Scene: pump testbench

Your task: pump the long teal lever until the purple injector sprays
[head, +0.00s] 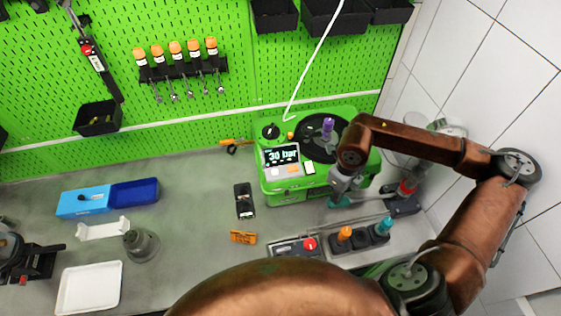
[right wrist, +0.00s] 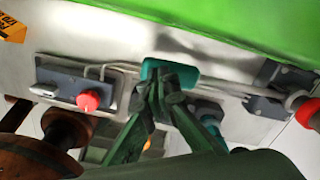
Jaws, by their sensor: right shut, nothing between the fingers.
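The long teal lever shows only in part: a teal end (head: 339,203) sits at the front of the green test bench (head: 290,190), below my right gripper (head: 341,192). In the right wrist view the teal piece (right wrist: 172,70) lies right at the tips of my right gripper (right wrist: 158,92), which is shut with nothing held. The fingertips overlap the teal piece; whether they touch it I cannot tell. The purple injector (head: 328,127) stands upright over the dark round chamber; no spray shows. The display (head: 282,154) reads 30 bar. My left gripper is not in view.
A switch box with a red knob (head: 310,243) and orange (head: 345,233) and teal (head: 382,226) knobs stand in front of the bench. A red-ended part (head: 407,187) lies to the right.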

